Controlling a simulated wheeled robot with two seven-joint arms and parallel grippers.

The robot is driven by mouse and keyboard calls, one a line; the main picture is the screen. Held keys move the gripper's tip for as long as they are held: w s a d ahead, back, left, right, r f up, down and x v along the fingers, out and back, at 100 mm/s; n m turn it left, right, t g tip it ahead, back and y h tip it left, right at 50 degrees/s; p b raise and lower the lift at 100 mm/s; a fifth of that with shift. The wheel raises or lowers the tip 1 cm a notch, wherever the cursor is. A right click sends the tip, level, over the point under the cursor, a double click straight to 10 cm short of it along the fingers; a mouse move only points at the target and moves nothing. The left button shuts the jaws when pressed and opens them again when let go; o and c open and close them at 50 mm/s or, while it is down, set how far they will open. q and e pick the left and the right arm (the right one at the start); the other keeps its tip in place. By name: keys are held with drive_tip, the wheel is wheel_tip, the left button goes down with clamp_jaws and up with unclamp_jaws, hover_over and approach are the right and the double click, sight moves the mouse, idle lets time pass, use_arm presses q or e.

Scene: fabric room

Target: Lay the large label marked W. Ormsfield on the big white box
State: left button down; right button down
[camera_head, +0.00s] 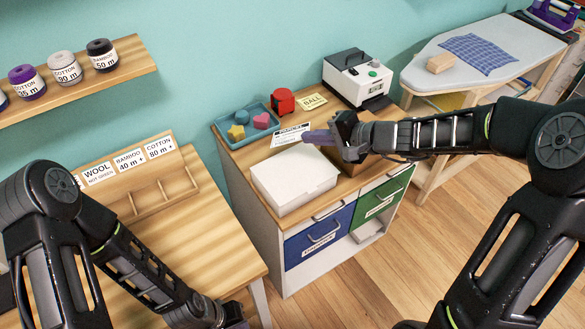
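The big white box (293,182) sits closed on the wooden top of the cabinet, its lid bare. A white label (289,136) with dark print shows just behind the box; its writing is too small to read surely as W. Ormsfield. My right gripper (312,138) reaches in from the right above the back right of the box, its fingers pointing left by the label's right end. I cannot tell whether it touches or grips the label. My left gripper (236,319) is low at the bottom edge, away from the box and mostly cut off.
A blue tray (217,131) with colored shapes, a red tape-measure-like item (283,101), a yellow BALL card (311,102) and a white machine (357,77) stand at the back of the cabinet. A brown box (350,176) is partly hidden under my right gripper. An ironing board (427,75) stands right.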

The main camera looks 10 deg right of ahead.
wheel_tip(320, 180, down, 9)
drive_tip(key=b, duration=0.5)
drive_tip(key=shift+r, duration=0.15)
drive_tip(key=shift+f+b, duration=0.6)
drive_tip(key=shift+b, duration=0.5)
drive_tip(key=c, duration=1.9)
unclamp_jaws()
drive_tip(key=p+v, duration=0.2)
drive_tip(key=v, duration=0.6)
drive_tip(key=shift+s+d, duration=0.1)
